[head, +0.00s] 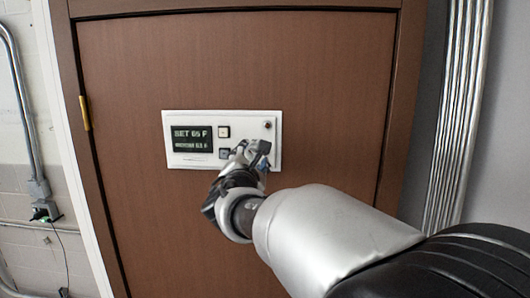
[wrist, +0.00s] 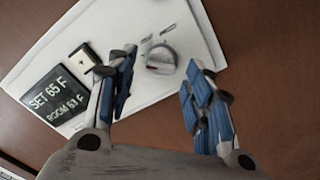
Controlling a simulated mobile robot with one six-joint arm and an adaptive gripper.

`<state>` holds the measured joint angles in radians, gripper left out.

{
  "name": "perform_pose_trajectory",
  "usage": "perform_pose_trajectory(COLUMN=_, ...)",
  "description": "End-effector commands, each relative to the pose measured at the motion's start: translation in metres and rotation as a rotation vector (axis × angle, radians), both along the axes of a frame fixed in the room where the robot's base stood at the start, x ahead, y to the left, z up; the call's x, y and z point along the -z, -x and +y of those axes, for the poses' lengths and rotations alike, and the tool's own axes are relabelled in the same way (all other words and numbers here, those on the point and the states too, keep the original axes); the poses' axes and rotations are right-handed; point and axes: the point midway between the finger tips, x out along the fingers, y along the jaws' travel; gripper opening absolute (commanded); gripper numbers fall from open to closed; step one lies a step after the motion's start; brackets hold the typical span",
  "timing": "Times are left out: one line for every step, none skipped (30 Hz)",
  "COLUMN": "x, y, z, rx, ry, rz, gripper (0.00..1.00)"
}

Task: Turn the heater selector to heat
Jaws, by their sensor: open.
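The heater selector is a round grey knob (wrist: 161,57) on a white control panel (wrist: 190,30). In the wrist view it has a small red mark at its left edge, and short dark labels beside it are too small to read. My gripper (wrist: 158,72) is open, with one blue-padded finger to the left of the knob and the other to its right. Whether either finger touches it I cannot tell. In the head view my gripper (head: 251,150) is at the panel's lower right part and hides the knob.
The panel (head: 240,117) is mounted on a brown door (head: 320,60). Its display (head: 192,139) reads SET 65 F and ROOM 63 F. A pale button (head: 223,132) and a darker one (head: 224,153) sit beside the display.

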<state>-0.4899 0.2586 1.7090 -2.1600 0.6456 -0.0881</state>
Motion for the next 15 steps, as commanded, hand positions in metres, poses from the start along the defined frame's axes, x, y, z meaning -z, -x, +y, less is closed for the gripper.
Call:
perform_pose_trajectory(x=-0.0015, y=-0.0057, z=-0.0003, rx=0.001, ry=0.001, rz=-0.001, gripper=0.47)
perform_pose_trajectory(x=-0.0011, y=-0.0081, z=-0.0003, rx=0.001, ry=0.001, rz=-0.001, gripper=0.47)
perform_pose_trajectory(x=-0.0005, y=-0.0107, z=-0.0004, rx=0.000, ry=0.001, rz=0.000, gripper=0.47)
perform_pose_trajectory(x=-0.0005, y=-0.0123, z=-0.0005, rx=0.000, ry=0.001, rz=0.000, gripper=0.47)
perform_pose_trajectory(x=-0.0006, y=-0.0134, z=-0.0007, rx=0.000, ry=0.001, rz=0.000, gripper=0.47)
perform_pose_trajectory(x=-0.0006, y=-0.0145, z=-0.0007, rx=0.001, ry=0.000, rz=-0.001, gripper=0.47)
perform_pose_trajectory(x=-0.0005, y=-0.0150, z=-0.0008, rx=0.001, ry=0.000, rz=-0.001, gripper=0.47)
perform_pose_trajectory(x=-0.0004, y=-0.0153, z=-0.0008, rx=-0.001, ry=0.000, rz=-0.001, gripper=0.47)
perform_pose_trajectory(x=-0.0002, y=-0.0154, z=-0.0007, rx=-0.001, ry=0.000, rz=-0.001, gripper=0.47)
perform_pose_trajectory(x=-0.0002, y=-0.0154, z=-0.0007, rx=-0.001, ry=0.000, rz=-0.001, gripper=0.47)
perform_pose_trajectory(x=-0.0001, y=-0.0153, z=-0.0007, rx=-0.001, ry=0.000, rz=-0.001, gripper=0.47)
perform_pose_trajectory(x=0.0000, y=-0.0152, z=-0.0007, rx=-0.001, ry=0.000, rz=-0.001, gripper=0.47)
perform_pose_trajectory(x=0.0000, y=-0.0152, z=-0.0007, rx=-0.001, ry=0.000, rz=-0.001, gripper=0.47)
perform_pose_trajectory(x=0.0000, y=-0.0151, z=-0.0007, rx=-0.001, ry=0.000, rz=-0.001, gripper=0.47)
perform_pose_trajectory(x=0.0000, y=-0.0151, z=-0.0007, rx=0.000, ry=0.000, rz=0.000, gripper=0.45)
